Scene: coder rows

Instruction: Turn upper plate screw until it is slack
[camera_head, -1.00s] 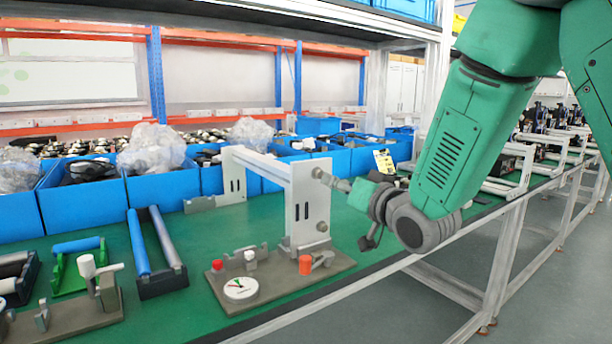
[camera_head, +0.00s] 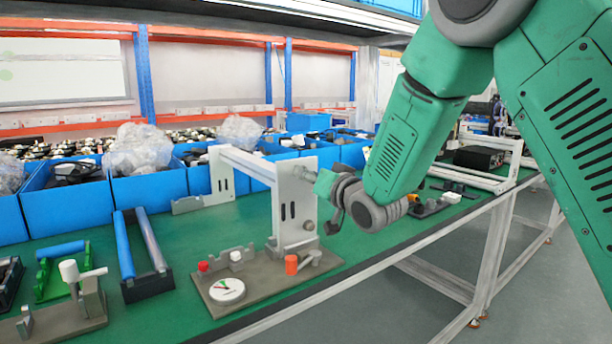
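A light grey frame (camera_head: 240,160) with an upright end plate (camera_head: 292,215) stands on the green bench. The upper plate screw (camera_head: 306,173) sits near the top of this plate's right side and is partly hidden by my gripper. A lower screw (camera_head: 309,225) shows further down the plate. My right gripper (camera_head: 325,184) reaches in from the right, at the upper screw's height and very close to it. I cannot tell whether its fingers touch or grip the screw. A dark finger part hangs below it. My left gripper is not in view.
A brown base board (camera_head: 225,310) holds a round dial (camera_head: 227,291), an orange-red knob (camera_head: 291,264) and small clamps. A roller rack (camera_head: 145,285) and a green stand (camera_head: 62,270) are at left. Blue bins (camera_head: 150,188) line the back. The bench's front edge runs below my arm.

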